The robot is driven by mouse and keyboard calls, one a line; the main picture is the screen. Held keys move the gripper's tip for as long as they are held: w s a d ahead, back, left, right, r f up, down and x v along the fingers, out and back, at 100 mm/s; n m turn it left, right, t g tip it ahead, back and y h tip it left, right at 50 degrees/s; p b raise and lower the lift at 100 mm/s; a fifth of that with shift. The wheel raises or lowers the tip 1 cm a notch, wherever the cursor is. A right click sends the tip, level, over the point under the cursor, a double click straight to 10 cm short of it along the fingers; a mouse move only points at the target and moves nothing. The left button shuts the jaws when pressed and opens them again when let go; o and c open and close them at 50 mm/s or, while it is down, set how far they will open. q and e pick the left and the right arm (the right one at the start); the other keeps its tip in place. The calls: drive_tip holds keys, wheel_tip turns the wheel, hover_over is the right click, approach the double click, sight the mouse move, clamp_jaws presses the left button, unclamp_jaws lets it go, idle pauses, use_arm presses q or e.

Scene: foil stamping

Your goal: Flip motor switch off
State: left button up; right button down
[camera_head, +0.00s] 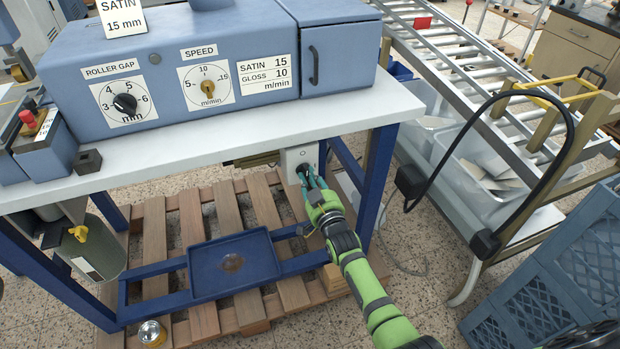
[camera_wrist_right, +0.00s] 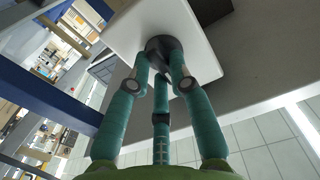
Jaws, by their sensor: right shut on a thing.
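The motor switch is a black rotary knob (camera_wrist_right: 163,46) on a pale box (camera_head: 297,156) under the tabletop, near the right front leg of the machine bench. My right gripper (camera_head: 309,176) reaches up to it from below. In the right wrist view its teal fingers (camera_wrist_right: 160,75) close around the knob, and the box face (camera_wrist_right: 120,32) shows behind it. The fingers cover part of the knob, and I cannot read which position it points to. My left gripper is not in view.
The white tabletop (camera_head: 240,128) overhangs the switch box, and a blue leg (camera_head: 378,180) stands to its right. A blue tray (camera_head: 235,268) and a wooden pallet (camera_head: 197,215) lie below. A roller conveyor (camera_head: 455,60) and blue crate (camera_head: 550,270) stand at the right.

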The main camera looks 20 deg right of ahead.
drive_tip(key=shift+n, duration=0.5)
drive_tip(key=c, duration=1.1)
unclamp_jaws()
drive_tip(key=s, duration=1.2)
drive_tip(key=shift+d, duration=0.2)
